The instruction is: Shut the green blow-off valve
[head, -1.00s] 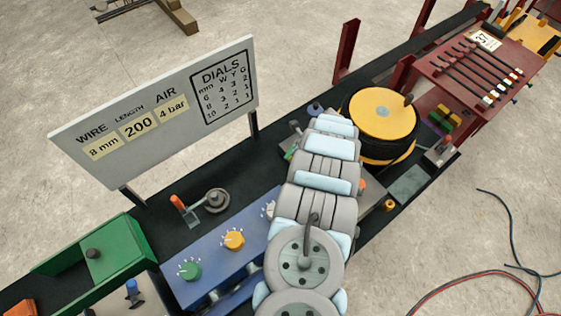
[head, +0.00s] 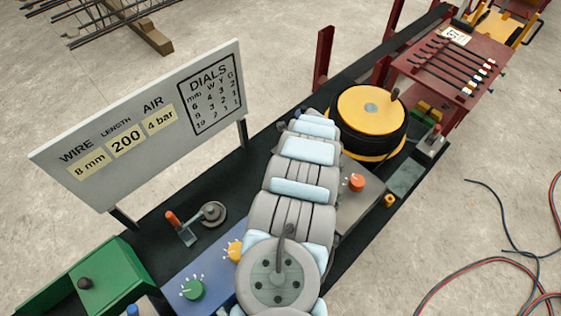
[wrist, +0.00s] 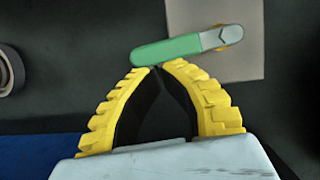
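The green blow-off valve shows in the wrist view as a lever with a green handle (wrist: 167,51) and a grey metal end with a nut at its right. The lever lies nearly crosswise, its right end a little higher, over a grey-beige plate. My gripper (wrist: 158,68) has yellow ribbed fingers with dark inner pads. Its fingertips are together just below the green handle, with nothing seen between them. I cannot tell whether they touch the handle. In the head view my arm hides the gripper and the valve.
A blue panel with a green knob (head: 194,289) and a yellow knob (head: 235,250) lies left of my arm. An orange-handled lever (head: 180,226) stands behind it. A yellow-topped reel (head: 372,108) and an orange knob (head: 356,182) are to the right. A sign board (head: 140,125) stands behind.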

